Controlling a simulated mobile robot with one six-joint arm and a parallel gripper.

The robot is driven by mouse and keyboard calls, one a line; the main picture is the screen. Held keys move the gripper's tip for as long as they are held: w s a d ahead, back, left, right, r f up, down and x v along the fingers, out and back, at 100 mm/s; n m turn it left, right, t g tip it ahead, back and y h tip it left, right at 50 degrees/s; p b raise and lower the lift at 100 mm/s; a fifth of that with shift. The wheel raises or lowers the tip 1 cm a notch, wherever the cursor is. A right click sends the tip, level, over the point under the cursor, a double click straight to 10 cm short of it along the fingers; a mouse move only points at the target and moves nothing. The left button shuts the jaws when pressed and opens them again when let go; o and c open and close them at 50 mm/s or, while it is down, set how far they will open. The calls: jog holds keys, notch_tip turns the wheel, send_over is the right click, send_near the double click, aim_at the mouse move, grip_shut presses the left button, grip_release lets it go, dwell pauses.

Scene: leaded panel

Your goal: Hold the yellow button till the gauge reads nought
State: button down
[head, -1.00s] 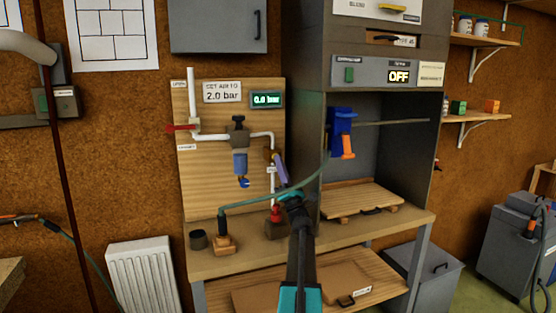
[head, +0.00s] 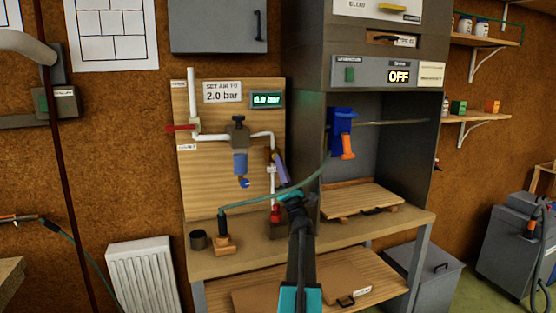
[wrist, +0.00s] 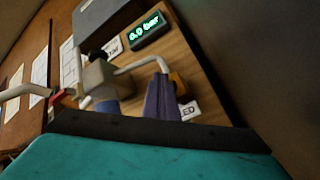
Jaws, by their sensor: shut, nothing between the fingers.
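The green-lit gauge (head: 266,100) on the wooden panel reads 0.0 bar. It also shows at the top of the wrist view (wrist: 148,29), with the same reading. The yellow button (head: 267,154) is on the white pipe below the gauge, mostly hidden behind my gripper. In the wrist view, a yellow-orange part (wrist: 178,82) shows beside the purple fingers. My gripper (head: 274,155) is shut and empty, with its fingertips up at the button. The fingers also show in the wrist view (wrist: 160,68). Whether the button is pressed in, I cannot tell.
The blue-bowled regulator (head: 240,160) is just left of my gripper, and a red-handled valve (head: 180,128) is farther left. A green hose (head: 260,197) crosses by my wrist. The grey cabinet (head: 308,150) stands close on the right. A bench (head: 300,250) lies below.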

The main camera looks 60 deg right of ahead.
jog(key=shift+s+a, duration=0.1)
jog(key=shift+s+a+b, duration=0.5)
jog(key=shift+s+b, duration=0.15)
jog(key=shift+b, duration=0.15)
jog(key=shift+s, duration=0.1)
jog(key=s+a+b, duration=0.1)
jog(key=s, duration=0.1)
jog(key=s+a+b, duration=0.1)
jog(key=s+a, duration=0.1)
jog(key=shift+b, duration=0.35)
dwell(0.3)
jog(key=shift+w, duration=0.1)
dwell(0.3)
